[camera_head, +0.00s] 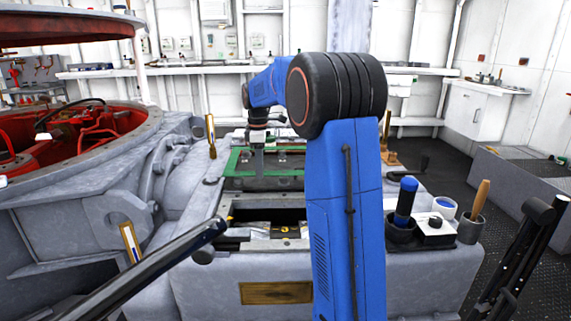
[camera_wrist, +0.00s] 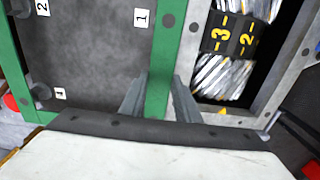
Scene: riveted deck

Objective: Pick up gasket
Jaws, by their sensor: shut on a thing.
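The gasket is a green rectangular frame (camera_head: 233,162) around a dark grey plate on the grey housing in the head view. In the wrist view its green strip (camera_wrist: 181,22) runs down between my fingers, beside the plate (camera_wrist: 95,60) with small white number labels. My gripper (camera_wrist: 160,82) is shut on this strip, one finger on each side. In the head view my gripper (camera_head: 258,168) reaches down over the gasket from above. My arm hides the gasket's right part there. I cannot tell whether the gasket is clear of the surface.
An open compartment (camera_head: 265,216) lies in front of the gasket; the wrist view shows yellow numbers (camera_wrist: 222,35) inside it. A blue-handled tool (camera_head: 405,200), a small black-and-white box (camera_head: 434,228) and a cup with a wooden handle (camera_head: 470,228) stand at the right. A red-lined round opening (camera_head: 75,140) is at the left.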

